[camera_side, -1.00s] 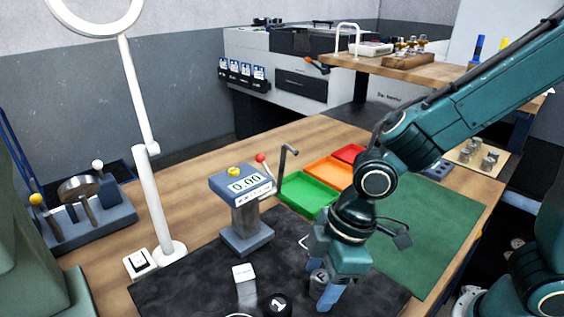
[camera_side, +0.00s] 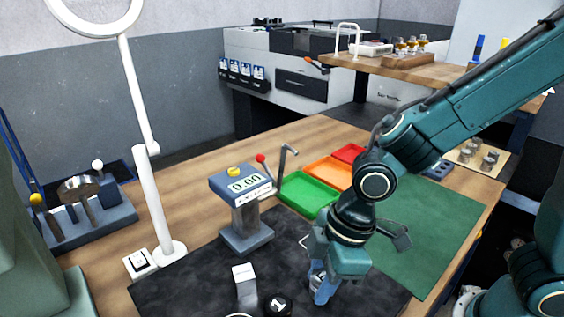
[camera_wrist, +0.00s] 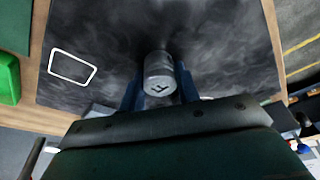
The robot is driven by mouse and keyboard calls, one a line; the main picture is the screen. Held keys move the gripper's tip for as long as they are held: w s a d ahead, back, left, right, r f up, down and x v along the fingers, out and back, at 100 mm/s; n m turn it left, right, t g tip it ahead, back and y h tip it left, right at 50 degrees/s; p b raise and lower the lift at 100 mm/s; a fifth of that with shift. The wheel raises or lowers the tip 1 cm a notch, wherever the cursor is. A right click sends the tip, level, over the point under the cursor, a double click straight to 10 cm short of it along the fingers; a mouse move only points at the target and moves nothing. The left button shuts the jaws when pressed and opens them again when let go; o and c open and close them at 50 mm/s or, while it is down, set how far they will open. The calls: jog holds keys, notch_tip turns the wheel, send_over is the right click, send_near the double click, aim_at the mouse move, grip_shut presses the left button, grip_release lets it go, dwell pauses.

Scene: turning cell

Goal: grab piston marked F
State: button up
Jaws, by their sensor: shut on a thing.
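My gripper (camera_side: 322,292) is low over the dark mat (camera_side: 190,285), its blue fingers pointing down. It is shut on a grey metal piston, which shows between the fingers in the side view (camera_side: 317,281). In the wrist view my gripper (camera_wrist: 160,90) has one finger on each side of the piston (camera_wrist: 159,70). The piston's near end face carries a dark mark that looks like an F. Whether the piston touches the mat cannot be told.
A black round piece marked 1 (camera_side: 277,306) and a pale block (camera_side: 244,280) stand left of my gripper. A gauge stand (camera_side: 245,215) with a display is behind them. Green (camera_side: 307,195), orange (camera_side: 330,172) and red trays lie farther back. A green mat (camera_side: 430,235) is clear at right.

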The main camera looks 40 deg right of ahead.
aim_at(321, 276)
jog(key=shift+r, duration=0.2)
notch_tip(321, 276, up, 20)
jog(key=shift+f, duration=0.15)
dwell(0.6)
jog(key=shift+w, duration=0.15)
dwell(0.5)
